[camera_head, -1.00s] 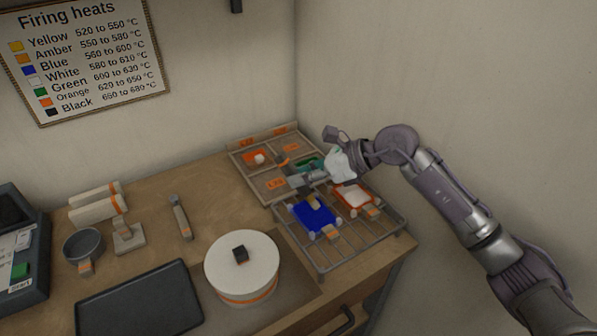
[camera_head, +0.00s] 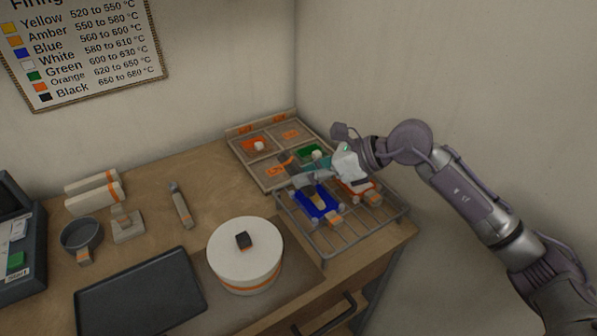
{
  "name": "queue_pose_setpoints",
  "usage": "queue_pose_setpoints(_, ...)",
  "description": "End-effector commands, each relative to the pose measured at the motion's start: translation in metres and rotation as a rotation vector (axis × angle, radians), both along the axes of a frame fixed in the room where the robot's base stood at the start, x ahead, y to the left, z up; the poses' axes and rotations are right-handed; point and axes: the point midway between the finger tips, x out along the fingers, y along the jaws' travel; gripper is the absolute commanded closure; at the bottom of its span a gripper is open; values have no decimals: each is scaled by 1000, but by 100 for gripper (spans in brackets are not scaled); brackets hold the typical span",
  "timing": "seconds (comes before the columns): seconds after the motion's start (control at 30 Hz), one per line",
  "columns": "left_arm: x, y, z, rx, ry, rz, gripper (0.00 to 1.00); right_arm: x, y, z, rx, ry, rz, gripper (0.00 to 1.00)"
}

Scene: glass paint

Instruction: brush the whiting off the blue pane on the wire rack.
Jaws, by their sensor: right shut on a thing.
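The blue pane (camera_head: 320,207) lies on the wire rack (camera_head: 345,243), with a tan tab at its front edge. Its far part is hidden by what my right gripper holds, and I cannot make out how much whiting lies on it. My right gripper (camera_head: 322,174) comes in from the right, above the far end of the blue pane. It is shut on a small greyish thing (camera_head: 304,180), seemingly the brush, largely hidden. I cannot tell whether it touches the pane. My left gripper is out of view.
Behind is a divided wooden tray (camera_head: 258,172). A round white lidded pot (camera_head: 246,270) stands left of the rack. A dark tray (camera_head: 140,300) lies at the front left. The wall is close on the right.

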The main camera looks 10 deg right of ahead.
Motion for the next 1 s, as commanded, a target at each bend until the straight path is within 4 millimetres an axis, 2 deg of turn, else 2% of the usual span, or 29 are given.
queue_pose_setpoints(0.03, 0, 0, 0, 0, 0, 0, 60, 1, -6, -1, -10, 1, -9, 100)
queue_pose_setpoints(0.23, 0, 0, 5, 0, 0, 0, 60, 2, -6, 6, -11, 0, -10, 100)
queue_pose_setpoints(0.67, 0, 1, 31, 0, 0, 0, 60, 3, -6, 53, -9, -7, -10, 100)
queue_pose_setpoints(1.0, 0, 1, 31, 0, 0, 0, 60, 3, -5, 54, -10, -7, -9, 100)
